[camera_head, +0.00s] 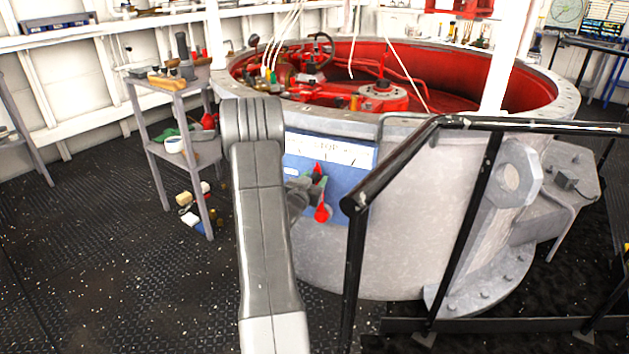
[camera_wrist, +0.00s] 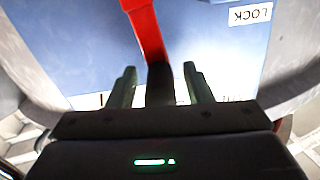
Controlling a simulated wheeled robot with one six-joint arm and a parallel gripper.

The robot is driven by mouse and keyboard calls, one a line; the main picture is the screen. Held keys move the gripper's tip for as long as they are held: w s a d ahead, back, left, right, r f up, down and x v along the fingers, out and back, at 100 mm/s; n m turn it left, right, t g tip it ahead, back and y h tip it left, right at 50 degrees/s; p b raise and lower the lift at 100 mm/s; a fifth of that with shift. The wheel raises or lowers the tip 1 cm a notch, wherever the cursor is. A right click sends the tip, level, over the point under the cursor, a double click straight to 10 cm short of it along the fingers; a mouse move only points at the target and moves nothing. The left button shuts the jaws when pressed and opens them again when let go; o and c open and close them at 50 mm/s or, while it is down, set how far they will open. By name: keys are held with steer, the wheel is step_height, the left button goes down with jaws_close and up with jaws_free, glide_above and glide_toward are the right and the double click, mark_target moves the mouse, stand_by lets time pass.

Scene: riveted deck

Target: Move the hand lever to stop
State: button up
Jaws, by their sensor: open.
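The hand lever (camera_head: 322,213) is red and is mounted on a blue panel (camera_head: 345,181) on the grey drum's side. A white strip (camera_head: 357,153) across the panel's top reads STOP. My gripper (camera_head: 317,182) is at the panel, in front of the lever's middle. In the wrist view the red lever (camera_wrist: 146,32) runs down from the top edge, and a dark part continues between the two fingers of my gripper (camera_wrist: 160,82). The fingers are apart, with a gap visible on each side. A LOCK label (camera_wrist: 250,14) shows upside down at upper right. My arm hides the panel's left part.
A black handrail (camera_head: 400,165) stands close to the panel's right. A grey shelf trolley (camera_head: 180,100) with tools stands at left. The open drum (camera_head: 530,108) has a red inside. The dark deck (camera_head: 100,260) at left is mostly clear.

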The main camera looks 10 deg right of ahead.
steer(key=shift+w+d, duration=0.15)
steer(key=shift+w, duration=0.1)
jaws_close()
steer(key=shift+s+d+f+m+b, duration=0.2)
steer(key=shift+d+m+b, duration=0.1)
steer(key=shift+b, duration=0.25)
steer(key=shift+s+d+r+m+b, duration=0.2)
steer(key=shift+s+d+m+b, duration=0.1)
steer(key=shift+d+b, duration=0.1)
jaws_free()
